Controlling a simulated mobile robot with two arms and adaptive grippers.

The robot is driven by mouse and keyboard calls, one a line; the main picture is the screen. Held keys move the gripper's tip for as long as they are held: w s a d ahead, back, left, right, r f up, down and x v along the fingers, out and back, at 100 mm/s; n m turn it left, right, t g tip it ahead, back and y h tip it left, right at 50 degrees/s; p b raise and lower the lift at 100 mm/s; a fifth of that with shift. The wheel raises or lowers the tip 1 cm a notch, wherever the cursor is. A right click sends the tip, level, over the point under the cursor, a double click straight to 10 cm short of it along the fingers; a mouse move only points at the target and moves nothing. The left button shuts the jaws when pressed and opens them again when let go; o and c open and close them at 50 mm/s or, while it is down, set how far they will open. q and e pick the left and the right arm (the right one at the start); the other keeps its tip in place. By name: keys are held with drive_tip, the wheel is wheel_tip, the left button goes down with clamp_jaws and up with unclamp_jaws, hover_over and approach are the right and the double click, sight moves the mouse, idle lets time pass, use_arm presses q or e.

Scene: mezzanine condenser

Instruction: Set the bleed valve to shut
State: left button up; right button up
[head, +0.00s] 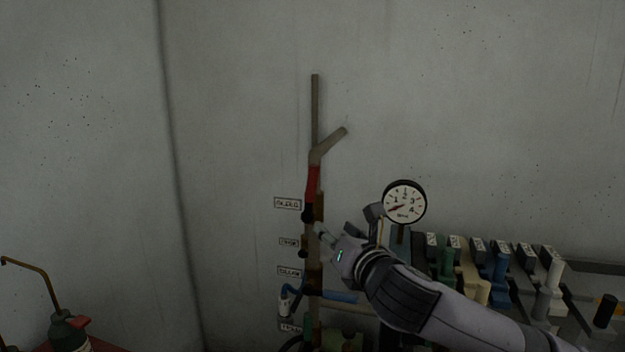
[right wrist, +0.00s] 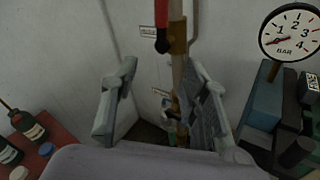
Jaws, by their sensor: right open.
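A red lever (head: 312,184) stands upright along the vertical wall pipe (head: 315,98), beside the top label plate (head: 287,203). The plate's lettering is too small to read surely, so I cannot confirm which valve is the bleed valve. A blue lever (head: 340,296) lies level lower on the same pipe. My right gripper (head: 347,225) is open and empty, just right of the pipe and below the red lever. In the right wrist view the red lever (right wrist: 161,14) is at the top, beyond the open fingers (right wrist: 163,95). My left gripper is out of view.
A pressure gauge (head: 404,203) stands close right of my right gripper. Several coloured blocks and handles (head: 490,262) line the right side. A green oil can (head: 66,328) and bottles stand on a red surface at lower left.

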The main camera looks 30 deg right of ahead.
sight(315, 180)
wheel_tip(315, 180, up, 6)
drive_tip(key=d+n+t, duration=0.1)
drive_tip(key=n, duration=0.2)
drive_tip(key=shift+h, duration=0.3)
drive_tip(key=p+x, duration=0.3)
drive_tip(key=x, duration=0.5)
drive_tip(key=p+x, duration=0.3)
drive_tip(key=x, duration=0.4)
drive_tip(key=shift+w+f, duration=0.25)
drive_tip(key=shift+w, duration=0.15)
drive_tip(key=shift+w+d+f, duration=0.1)
drive_tip(key=shift+w+d, duration=0.1)
drive_tip(key=shift+w, duration=0.5)
clamp_jaws()
